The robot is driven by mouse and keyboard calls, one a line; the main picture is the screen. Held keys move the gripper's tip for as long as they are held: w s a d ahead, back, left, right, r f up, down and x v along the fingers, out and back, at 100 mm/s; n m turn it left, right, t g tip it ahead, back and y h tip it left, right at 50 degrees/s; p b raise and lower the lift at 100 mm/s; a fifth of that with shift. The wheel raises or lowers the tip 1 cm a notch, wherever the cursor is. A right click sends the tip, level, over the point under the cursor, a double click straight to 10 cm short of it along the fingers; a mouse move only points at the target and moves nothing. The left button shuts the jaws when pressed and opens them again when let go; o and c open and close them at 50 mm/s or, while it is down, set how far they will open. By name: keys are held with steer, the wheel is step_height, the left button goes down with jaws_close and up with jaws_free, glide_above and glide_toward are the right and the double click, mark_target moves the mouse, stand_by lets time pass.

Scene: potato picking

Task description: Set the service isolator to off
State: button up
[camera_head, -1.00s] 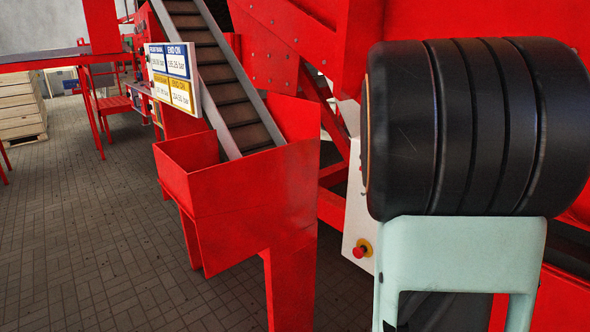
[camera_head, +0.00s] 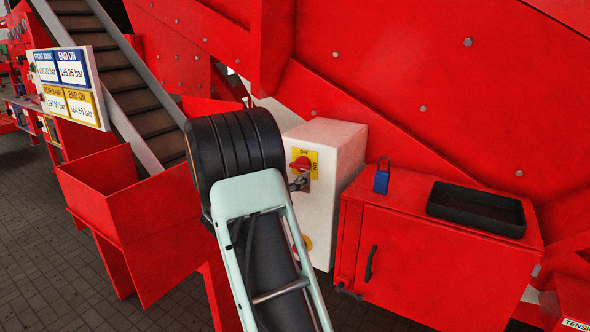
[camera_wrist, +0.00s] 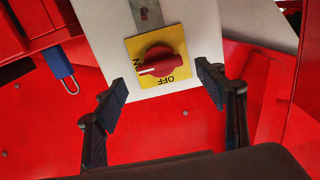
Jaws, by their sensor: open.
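The service isolator is a red rotary knob on a yellow plate, on the front of a white box (camera_head: 345,140). The knob (camera_wrist: 160,62) shows near the middle of the wrist view, and its pale pointer mark faces the ON lettering at the left. OFF is printed upside down at the plate's lower right there. In the head view the knob (camera_head: 302,164) shows just right of my arm. My gripper (camera_wrist: 163,88) is open, with one black finger on each side of the plate's lower part. The fingers look apart from the knob; nothing is between them.
A blue padlock (camera_head: 382,181) stands on a red cabinet (camera_head: 410,262) right of the box, beside a black tray (camera_head: 476,209). A red button on yellow (camera_head: 304,245) sits lower on the box, partly behind my arm. A red hopper (camera_head: 110,195) stands left.

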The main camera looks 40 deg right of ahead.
mark_target(298, 167)
steer(key=shift+x, duration=1.85)
steer(key=c, duration=1.1)
